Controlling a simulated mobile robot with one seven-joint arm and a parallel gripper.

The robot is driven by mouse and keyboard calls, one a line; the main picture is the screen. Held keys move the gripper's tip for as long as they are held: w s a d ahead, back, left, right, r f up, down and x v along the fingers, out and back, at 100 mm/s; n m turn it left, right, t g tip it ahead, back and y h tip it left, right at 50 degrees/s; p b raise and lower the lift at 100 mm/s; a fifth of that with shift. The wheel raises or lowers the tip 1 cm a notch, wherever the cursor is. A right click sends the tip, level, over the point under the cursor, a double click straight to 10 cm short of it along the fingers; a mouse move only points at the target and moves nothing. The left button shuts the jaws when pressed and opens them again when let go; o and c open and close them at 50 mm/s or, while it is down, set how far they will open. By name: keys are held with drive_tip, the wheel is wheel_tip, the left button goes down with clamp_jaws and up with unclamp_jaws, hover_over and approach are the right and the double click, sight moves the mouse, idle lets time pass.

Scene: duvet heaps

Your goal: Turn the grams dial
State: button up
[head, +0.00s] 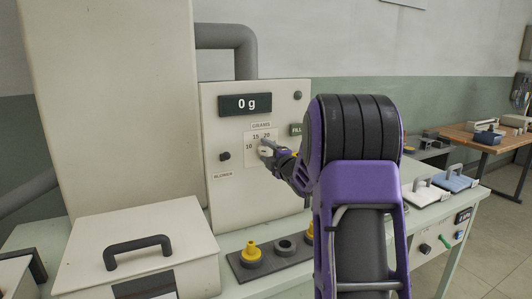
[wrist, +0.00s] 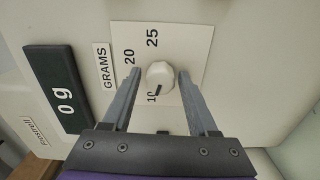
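The grams dial (wrist: 160,75) is a small round white knob on a pale scale plate (wrist: 190,45). Its dark pointer mark faces the partly hidden 10; 20 and 25 are readable further round. My gripper (wrist: 159,73) is open, with one grey finger on each side of the knob and a visible gap to each. In the head view my gripper (head: 271,152) is at the dial and hides most of it. The GRAMS label (head: 261,126) is above the scale. The dark display (head: 245,105) above it reads 0 g.
The dial panel also has a FILL label (head: 296,130), a BLOWER label (head: 223,175) and a small black knob (head: 224,156). Below are a lidded box (head: 90,255) with a black handle and a dark strip (head: 240,266) bearing a yellow part (head: 252,252). Handled blocks (head: 427,190) lie right.

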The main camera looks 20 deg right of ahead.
drive_tip(key=shift+o, duration=0.6)
drive_tip(key=s, duration=1.7)
drive_tip(key=shift+s+d, duration=0.25)
drive_tip(key=shift+d, duration=0.05)
